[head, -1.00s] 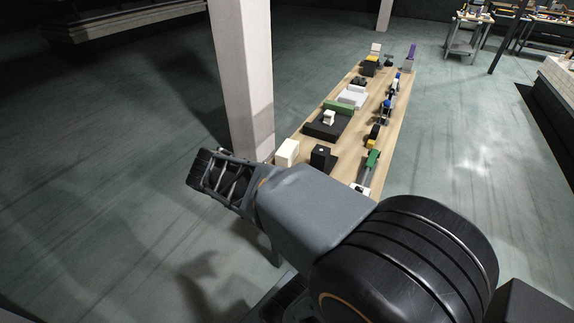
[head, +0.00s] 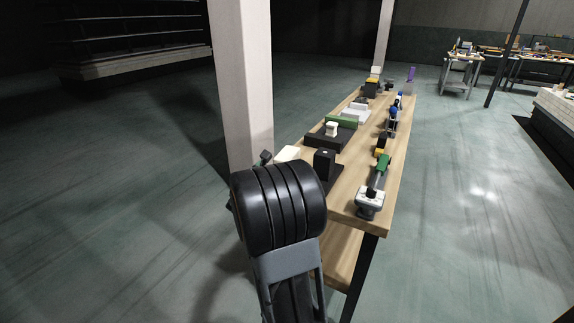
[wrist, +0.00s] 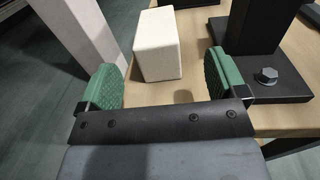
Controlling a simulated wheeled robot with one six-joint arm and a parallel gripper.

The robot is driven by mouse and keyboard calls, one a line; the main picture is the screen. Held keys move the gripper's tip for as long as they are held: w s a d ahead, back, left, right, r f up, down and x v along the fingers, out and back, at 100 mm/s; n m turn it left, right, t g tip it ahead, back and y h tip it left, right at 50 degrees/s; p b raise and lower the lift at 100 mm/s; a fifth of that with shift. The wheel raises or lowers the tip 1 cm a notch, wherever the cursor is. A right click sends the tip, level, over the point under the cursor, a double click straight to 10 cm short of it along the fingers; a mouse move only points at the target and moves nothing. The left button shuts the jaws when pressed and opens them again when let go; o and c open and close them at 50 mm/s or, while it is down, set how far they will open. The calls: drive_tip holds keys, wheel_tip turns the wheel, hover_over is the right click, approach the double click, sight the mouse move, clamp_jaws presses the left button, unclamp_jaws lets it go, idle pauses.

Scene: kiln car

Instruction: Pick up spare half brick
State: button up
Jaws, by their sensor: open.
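The spare half brick looks to be the cream block (wrist: 158,45) on the wooden bench in the wrist view. It stands ahead of my gripper (wrist: 164,85), roughly in line with the gap between the two green pads. The pads are apart and nothing is between them, so my gripper is open. In the head view the cream block (head: 288,154) shows at the bench's near left edge, partly hidden behind my arm. My gripper is mostly hidden by the arm there; a small green part shows beside the block.
A black bracket with a bolted base (wrist: 268,80) stands close right of the block. A pale column (head: 245,90) rises at the bench's left. The bench (head: 358,205) carries several other items, including a green-and-grey tool (head: 370,198) near its front end.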

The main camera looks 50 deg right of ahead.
sight(285, 156)
drive_tip(key=shift+w+x, duration=0.15)
drive_tip(key=shift+x, duration=2.05)
drive_tip(key=shift+w+x, duration=0.1)
drive_tip(key=shift+x, duration=2.15)
drive_tip(key=shift+a, duration=0.1)
drive_tip(key=shift+c, duration=0.2)
drive_tip(key=c, duration=1.1)
drive_tip(key=shift+c, duration=0.4)
drive_tip(key=shift+r, duration=0.15)
